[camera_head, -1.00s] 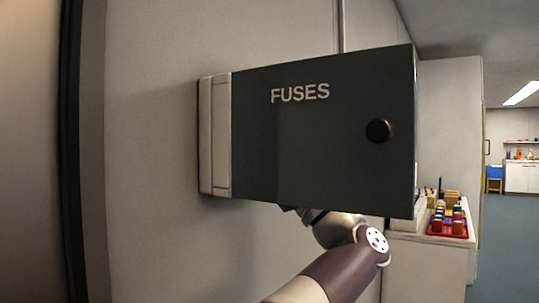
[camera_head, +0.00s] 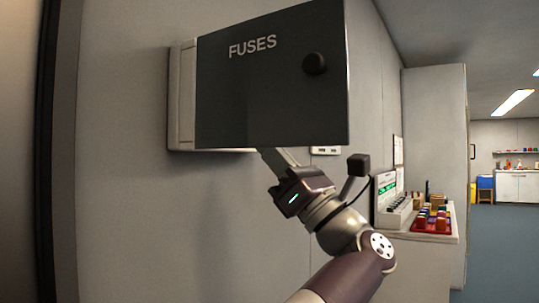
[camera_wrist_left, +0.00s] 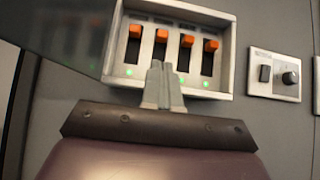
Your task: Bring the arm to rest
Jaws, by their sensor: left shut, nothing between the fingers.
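The fuse box (camera_head: 182,98) is on the wall, its dark door (camera_head: 270,90) marked FUSES swung outward, with a round black knob (camera_head: 315,63). The door hides the inside in the head view. In the left wrist view, the open box (camera_wrist_left: 225,60) shows several switches with orange handles (camera_wrist_left: 161,36), all at the top of their slots, and green lights below. My left gripper (camera_head: 272,155) is shut and empty, just under the door in the head view. In the wrist view its closed fingertips (camera_wrist_left: 163,68) point at the box's lower edge; contact cannot be told.
A wall plate with a switch and dial (camera_wrist_left: 275,74) is right of the box. A shelf (camera_head: 415,237) with a red tray of coloured blocks (camera_head: 432,219) stands at right. Open blue floor (camera_head: 500,245) lies beyond.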

